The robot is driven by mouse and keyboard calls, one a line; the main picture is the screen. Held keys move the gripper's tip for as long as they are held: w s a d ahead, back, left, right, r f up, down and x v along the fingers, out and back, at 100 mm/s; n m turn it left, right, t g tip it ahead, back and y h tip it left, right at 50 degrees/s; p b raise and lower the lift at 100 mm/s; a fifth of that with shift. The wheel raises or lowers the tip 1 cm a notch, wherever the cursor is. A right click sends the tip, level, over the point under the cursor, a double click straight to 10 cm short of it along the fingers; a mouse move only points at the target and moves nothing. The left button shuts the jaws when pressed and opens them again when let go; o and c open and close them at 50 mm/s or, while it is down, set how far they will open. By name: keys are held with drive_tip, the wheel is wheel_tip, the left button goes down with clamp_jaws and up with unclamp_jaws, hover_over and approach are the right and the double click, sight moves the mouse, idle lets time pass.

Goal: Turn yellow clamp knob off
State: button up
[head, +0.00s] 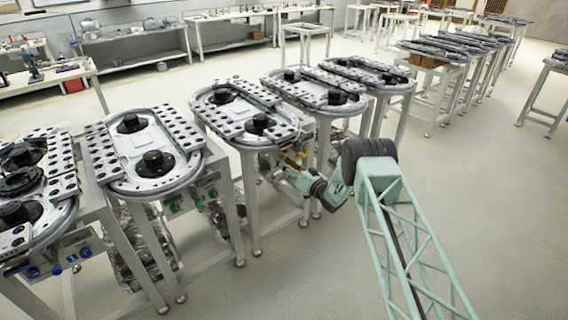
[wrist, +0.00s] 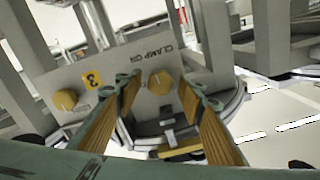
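A second yellow knob (wrist: 66,100) is at the panel's left. My gripper (wrist: 158,93) is open, with one orange-brown finger on each side of the knob by the lettering. Gaps show between the fingers and this knob; I cannot tell the depth between them.
Neighbouring track tables (head: 165,190) stand on both sides. The floor (head: 480,210) at the right is open.

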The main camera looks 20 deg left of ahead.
drive_tip(key=shift+c, duration=0.5)
drive_tip(key=c, duration=0.7)
drive_tip(key=shift+c, duration=0.2)
drive_tip(key=shift+n+b, duration=0.4)
drive_tip(key=shift+b, duration=0.1)
drive_tip(key=shift+n+b, duration=5.05)
drive_tip(key=shift+n, duration=3.35)
drive_tip(key=shift+r, duration=0.1)
